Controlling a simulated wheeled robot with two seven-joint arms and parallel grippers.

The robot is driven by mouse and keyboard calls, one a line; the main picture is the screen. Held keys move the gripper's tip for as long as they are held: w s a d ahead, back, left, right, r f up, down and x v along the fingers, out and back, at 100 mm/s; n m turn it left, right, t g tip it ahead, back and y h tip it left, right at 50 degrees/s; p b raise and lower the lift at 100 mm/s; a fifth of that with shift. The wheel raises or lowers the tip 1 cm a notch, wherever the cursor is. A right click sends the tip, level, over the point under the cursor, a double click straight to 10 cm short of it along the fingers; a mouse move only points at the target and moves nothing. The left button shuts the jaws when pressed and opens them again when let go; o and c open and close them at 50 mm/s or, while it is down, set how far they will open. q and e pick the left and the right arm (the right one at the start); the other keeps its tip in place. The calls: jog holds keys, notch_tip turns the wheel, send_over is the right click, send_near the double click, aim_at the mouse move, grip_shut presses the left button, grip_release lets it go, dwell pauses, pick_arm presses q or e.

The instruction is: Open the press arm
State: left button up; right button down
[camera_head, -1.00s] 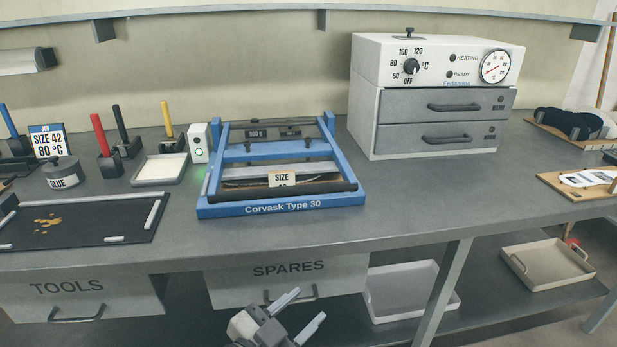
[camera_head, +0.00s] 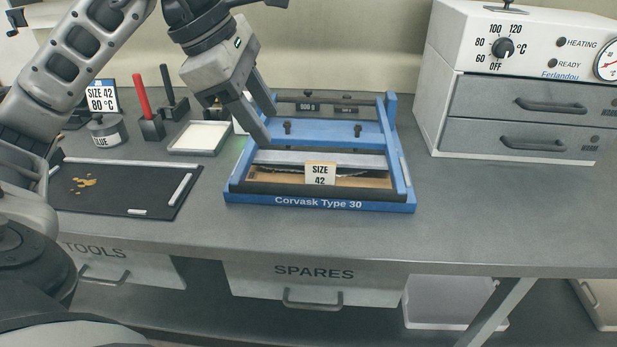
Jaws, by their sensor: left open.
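The blue press (camera_head: 320,203), marked Corvask Type 30, stands on the bench in the middle of the head view. Its press arm looks lowered, with a dark bar (camera_head: 300,191) lying across the front. A tag reading SIZE 42 (camera_head: 320,173) stands upright in the press behind the bar. My left gripper (camera_head: 263,118) comes in from the upper left and hangs over the press's left side. Its fingers are apart and point down to the right, with nothing between them. Whether a finger touches the frame I cannot tell. My right gripper is out of view.
A white oven (camera_head: 465,38) with two grey drawers stands to the right. A dark mat (camera_head: 118,198), a glue pot (camera_head: 106,132), a shallow tray (camera_head: 200,137) and tool holders lie to the left. The bench right of the press is clear.

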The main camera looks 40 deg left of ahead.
aim_at(308, 187)
pick_arm(q)
jog(key=x, duration=1.4)
jog(key=shift+f, duration=0.1)
grip_shut()
